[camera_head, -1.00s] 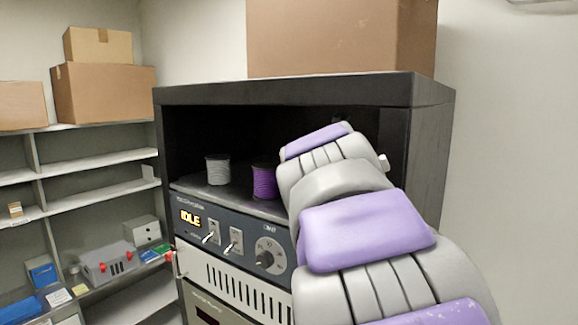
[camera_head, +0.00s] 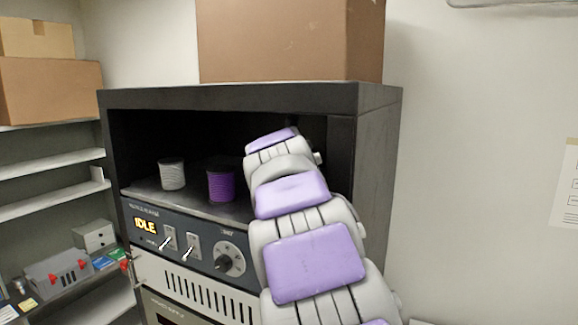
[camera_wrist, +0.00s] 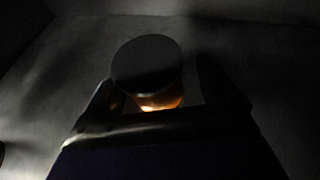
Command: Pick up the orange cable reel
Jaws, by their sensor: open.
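The orange cable reel (camera_wrist: 157,102) shows in the dark wrist view, with a round grey top and a lit orange band below it. It stands just ahead of my gripper (camera_wrist: 158,92), whose open fingers lie to its left and right. I cannot tell whether they touch it. In the head view my arm reaches into the dark open bay of the black cabinet (camera_head: 230,98) and hides the orange reel and my gripper's tips.
A white reel (camera_head: 172,174) and a purple reel (camera_head: 221,184) stand on the bay's shelf left of my arm. Below is a control panel (camera_head: 190,243) reading IDLE. A cardboard box (camera_head: 290,40) sits on the cabinet. Shelves (camera_head: 50,170) stand at left.

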